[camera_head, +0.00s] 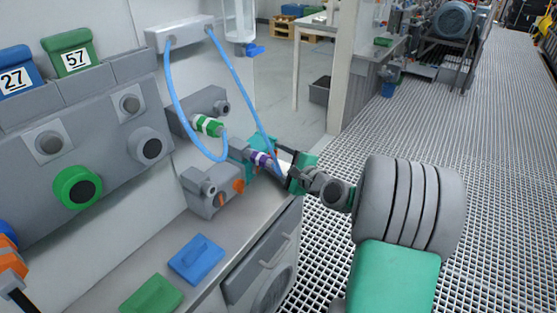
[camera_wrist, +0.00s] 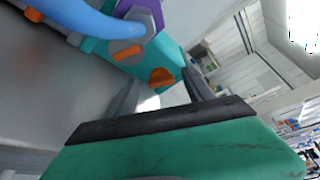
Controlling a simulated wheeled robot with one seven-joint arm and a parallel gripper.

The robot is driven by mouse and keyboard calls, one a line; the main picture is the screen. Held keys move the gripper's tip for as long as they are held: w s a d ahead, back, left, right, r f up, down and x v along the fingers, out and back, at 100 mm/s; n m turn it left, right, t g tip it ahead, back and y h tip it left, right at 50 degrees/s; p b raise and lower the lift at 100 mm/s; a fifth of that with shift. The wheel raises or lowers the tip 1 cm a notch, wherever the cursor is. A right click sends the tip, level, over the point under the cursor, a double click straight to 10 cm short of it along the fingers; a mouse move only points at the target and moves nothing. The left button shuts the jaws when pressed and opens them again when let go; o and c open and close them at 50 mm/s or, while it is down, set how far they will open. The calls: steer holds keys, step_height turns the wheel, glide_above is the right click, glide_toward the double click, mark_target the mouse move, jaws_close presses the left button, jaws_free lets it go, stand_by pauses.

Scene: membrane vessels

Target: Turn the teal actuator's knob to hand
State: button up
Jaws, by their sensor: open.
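The teal actuator (camera_wrist: 150,62) is in the upper middle of the wrist view, with an orange knob (camera_wrist: 162,77) on its near face. In the head view the actuator (camera_head: 264,142) is partly hidden behind a purple-banded fitting and my gripper. My gripper (camera_wrist: 170,82) is open, its two grey fingers reaching toward the actuator. In the head view my gripper (camera_head: 281,166) is at the right end of the equipment.
A blue hose (camera_wrist: 85,17) passes close by the actuator, beside a purple fitting (camera_wrist: 150,12) and another orange part (camera_wrist: 128,53). A grey unit with an orange knob (camera_head: 238,186) stands left of my gripper. Blue (camera_head: 197,259) and green (camera_head: 152,295) lids lie on the counter.

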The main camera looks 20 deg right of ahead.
steer(key=v, duration=0.8)
steer(key=shift+p, duration=0.35)
